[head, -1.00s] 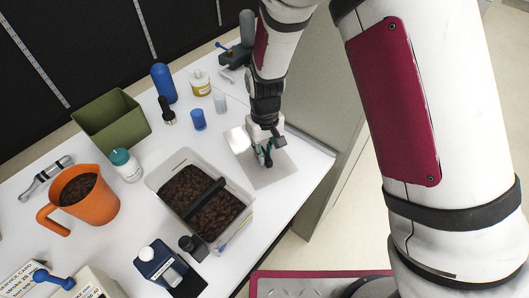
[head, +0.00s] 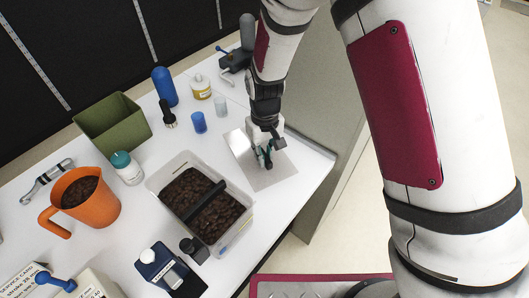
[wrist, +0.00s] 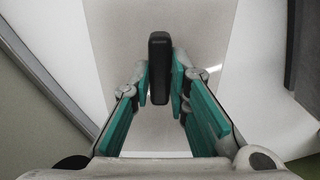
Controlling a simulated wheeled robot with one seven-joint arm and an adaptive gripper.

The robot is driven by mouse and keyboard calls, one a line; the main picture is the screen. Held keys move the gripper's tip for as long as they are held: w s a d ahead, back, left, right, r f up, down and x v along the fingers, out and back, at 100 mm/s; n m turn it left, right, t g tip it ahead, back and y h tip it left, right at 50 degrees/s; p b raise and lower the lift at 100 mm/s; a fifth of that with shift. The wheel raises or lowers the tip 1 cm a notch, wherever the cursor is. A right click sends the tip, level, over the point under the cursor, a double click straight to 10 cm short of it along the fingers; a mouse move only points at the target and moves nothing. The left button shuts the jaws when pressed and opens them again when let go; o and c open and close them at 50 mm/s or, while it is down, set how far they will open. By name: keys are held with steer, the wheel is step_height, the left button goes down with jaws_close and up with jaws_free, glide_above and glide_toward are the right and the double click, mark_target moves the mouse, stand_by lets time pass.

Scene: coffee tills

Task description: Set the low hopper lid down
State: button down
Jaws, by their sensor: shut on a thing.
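The hopper lid (head: 272,178) is a flat, pale grey plate with a black bar handle. It is at the right end of the white table, right of the bin of beans. My gripper (head: 265,157) is above the plate, with its teal fingers shut on the handle. In the wrist view the black handle (wrist: 159,55) stands between the fingertips of my gripper (wrist: 160,85), and the plate (wrist: 115,50) spreads out beneath. The lid looks level and at or very near the table top; I cannot tell whether it touches.
The clear bin (head: 238,240) of dark beans, with a black bar across it, stands left of the lid. Behind are a blue cup (head: 198,122), a clear cup (head: 221,106) and a yellow-labelled jar (head: 201,87). An orange jug (head: 85,205) and green box (head: 112,125) are farther left.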

steer(key=shift+f, duration=0.15)
stand_by(0.3)
steer(key=shift+f+b, duration=0.4)
steer(key=shift+f, duration=0.45)
steer(key=shift+r, duration=0.2)
steer(key=shift+r+p, duration=0.55)
steer(key=shift+r, duration=0.3)
steer(key=shift+f, duration=0.2)
stand_by(0.5)
steer(key=shift+f+b, duration=0.4)
steer(key=shift+f, duration=0.5)
steer(key=shift+r, duration=0.2)
steer(key=shift+r+p, duration=0.55)
steer(key=shift+r, duration=0.35)
